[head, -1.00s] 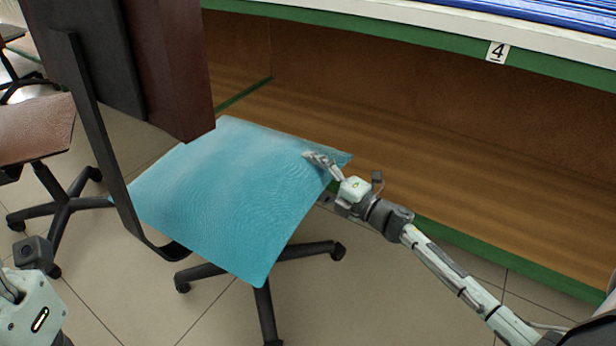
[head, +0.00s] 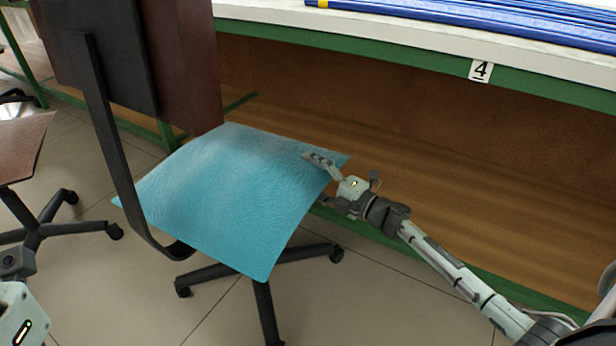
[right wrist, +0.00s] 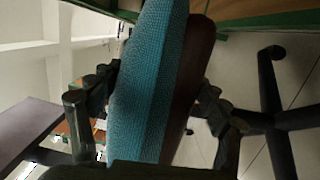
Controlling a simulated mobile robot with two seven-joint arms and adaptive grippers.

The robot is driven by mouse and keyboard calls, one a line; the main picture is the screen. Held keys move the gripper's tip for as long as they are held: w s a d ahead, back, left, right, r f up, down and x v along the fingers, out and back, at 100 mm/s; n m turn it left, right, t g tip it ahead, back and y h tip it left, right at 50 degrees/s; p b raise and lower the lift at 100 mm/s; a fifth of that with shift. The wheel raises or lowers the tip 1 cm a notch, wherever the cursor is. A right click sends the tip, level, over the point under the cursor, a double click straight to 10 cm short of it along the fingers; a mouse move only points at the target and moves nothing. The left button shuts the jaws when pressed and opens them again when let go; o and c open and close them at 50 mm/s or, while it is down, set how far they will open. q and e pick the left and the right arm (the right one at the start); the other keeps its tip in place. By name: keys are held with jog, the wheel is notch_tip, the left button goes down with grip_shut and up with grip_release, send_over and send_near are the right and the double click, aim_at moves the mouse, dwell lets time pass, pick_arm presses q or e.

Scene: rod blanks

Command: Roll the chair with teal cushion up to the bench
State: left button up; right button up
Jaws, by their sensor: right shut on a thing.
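The chair with the teal cushion (head: 235,190) stands on its dark wheeled base in front of the bench (head: 420,55). Its dark backrest (head: 180,70) rises at the left. The cushion's far edge is close to the bench front and appears below the bench top. My right gripper (head: 322,180) is shut on the cushion's right corner, one finger above and one below. In the right wrist view the teal cushion (right wrist: 148,80) sits between the two dark fingers. Only the body of my left gripper (head: 14,310) shows at the lower left; its fingers are out of view.
A second chair with a brown seat (head: 22,145) stands to the left, its base near the teal chair. Blue rods (head: 480,25) lie on the bench top. A label with a 4 (head: 481,70) marks its front. Tiled floor (head: 130,290) is open in front.

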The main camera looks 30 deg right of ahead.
jog(key=shift+w+d, duration=0.15)
jog(key=shift+d, duration=0.05)
jog(key=o, duration=1.9)
jog(key=v, duration=1.2)
